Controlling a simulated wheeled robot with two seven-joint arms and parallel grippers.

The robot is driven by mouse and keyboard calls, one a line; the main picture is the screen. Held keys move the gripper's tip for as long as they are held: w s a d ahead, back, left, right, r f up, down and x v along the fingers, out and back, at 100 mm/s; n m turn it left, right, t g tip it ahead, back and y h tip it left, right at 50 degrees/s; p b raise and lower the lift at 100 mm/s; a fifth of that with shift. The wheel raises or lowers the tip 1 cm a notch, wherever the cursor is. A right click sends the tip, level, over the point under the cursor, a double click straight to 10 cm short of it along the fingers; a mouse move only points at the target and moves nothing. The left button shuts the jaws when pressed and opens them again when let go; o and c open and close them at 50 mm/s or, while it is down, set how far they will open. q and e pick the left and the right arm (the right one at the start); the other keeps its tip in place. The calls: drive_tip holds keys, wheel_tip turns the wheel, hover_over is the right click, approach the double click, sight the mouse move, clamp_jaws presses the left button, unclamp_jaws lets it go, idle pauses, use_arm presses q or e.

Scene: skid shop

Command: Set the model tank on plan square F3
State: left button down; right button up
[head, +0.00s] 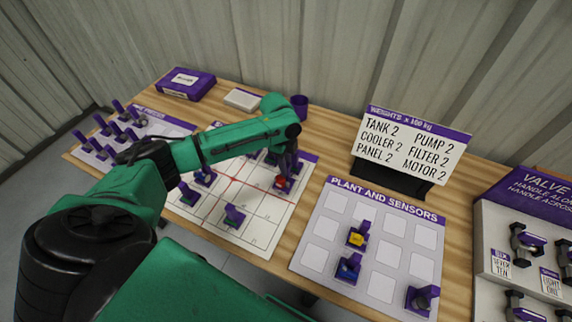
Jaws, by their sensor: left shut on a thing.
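The plan sheet (262,217) lies on the table, a white grid with red centre lines and a purple border. My left gripper (285,174) reaches in over its right part, shut on a small red model (282,184) with a purple upper part. The model is at or just above a right-hand square; I cannot tell if it touches. I cannot read the square labels, nor tell for sure that this is the tank. My arm hides part of the sheet's far side. My right gripper is not in view.
The plant and sensors sheet (325,228) holds a yellow model (357,236), a blue one (348,268) and a dark one (421,298). A weights sign (410,145) stands behind.

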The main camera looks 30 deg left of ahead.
use_arm(q)
drive_tip(key=shift+f+b, duration=0.3)
drive_tip(key=shift+f, duration=0.35)
drive_tip(key=c, duration=0.6)
unclamp_jaws()
drive_tip(key=shift+r+p, duration=0.65)
drive_tip(key=shift+p, duration=0.25)
wheel_tip(320, 180, up, 7)
drive_tip(key=p, duration=0.7)
drive_tip(key=shift+p, duration=0.35)
